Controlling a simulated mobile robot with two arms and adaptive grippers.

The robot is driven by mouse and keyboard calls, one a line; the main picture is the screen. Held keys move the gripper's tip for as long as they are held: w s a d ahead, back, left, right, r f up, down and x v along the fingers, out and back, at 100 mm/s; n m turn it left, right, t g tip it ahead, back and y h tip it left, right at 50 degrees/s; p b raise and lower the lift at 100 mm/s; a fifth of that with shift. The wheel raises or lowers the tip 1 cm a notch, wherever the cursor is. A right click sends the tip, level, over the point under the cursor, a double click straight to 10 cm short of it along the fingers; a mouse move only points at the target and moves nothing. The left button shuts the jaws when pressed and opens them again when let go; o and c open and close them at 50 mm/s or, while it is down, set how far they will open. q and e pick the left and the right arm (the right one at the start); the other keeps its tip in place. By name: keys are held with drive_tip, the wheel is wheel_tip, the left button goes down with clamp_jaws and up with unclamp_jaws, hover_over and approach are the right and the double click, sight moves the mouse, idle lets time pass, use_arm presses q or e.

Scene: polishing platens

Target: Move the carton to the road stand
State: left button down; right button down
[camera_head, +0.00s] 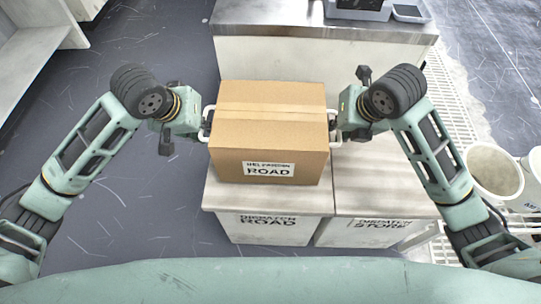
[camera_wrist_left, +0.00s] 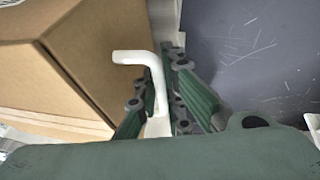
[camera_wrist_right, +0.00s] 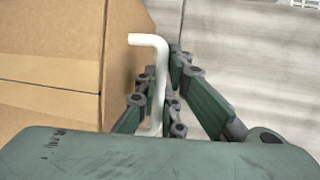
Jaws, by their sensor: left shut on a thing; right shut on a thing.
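The carton (camera_head: 268,135) is a brown cardboard box with a white label reading ROAD and a white handle on each side. It appears over the road stand (camera_head: 270,230), the left of two stands, whose front reads DISPATCH ROAD. I cannot tell whether its base touches the top. My left gripper (camera_head: 206,122) is shut on the left handle (camera_wrist_left: 158,85), beside the carton. My right gripper (camera_head: 335,122) is shut on the right handle (camera_wrist_right: 158,80). The carton also shows in the left wrist view (camera_wrist_left: 60,60) and right wrist view (camera_wrist_right: 50,60).
The store stand (camera_head: 380,190), marked DISPATCH STORE, adjoins the road stand on the right. A worktop (camera_head: 270,20) with a dark device (camera_head: 358,10) lies behind. Pale buckets (camera_head: 492,170) stand at the right. Dark floor (camera_head: 110,210) is open at the left.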

use_arm(q)
drive_tip(key=shift+d+f+b, duration=0.25)
drive_tip(key=shift+f+b, duration=0.3)
use_arm(e)
drive_tip(key=shift+a+f, duration=0.25)
drive_tip(key=shift+f, duration=0.3)
use_arm(q)
drive_tip(key=c, duration=2.3)
unclamp_jaws()
drive_tip(key=shift+f, duration=0.15)
use_arm(e)
drive_tip(key=c, duration=2.3)
unclamp_jaws()
drive_tip(key=shift+f, duration=0.15)
use_arm(q)
drive_tip(key=o, duration=0.4)
drive_tip(key=shift+s+a, duration=0.1)
use_arm(e)
drive_tip(key=o, duration=0.4)
drive_tip(key=shift+s+d, duration=0.1)
use_arm(q)
drive_tip(key=shift+o, duration=0.2)
use_arm(e)
drive_tip(key=shift+o, duration=0.2)
use_arm(q)
drive_tip(key=shift+a, duration=0.1)
use_arm(e)
drive_tip(key=shift+d, duration=0.1)
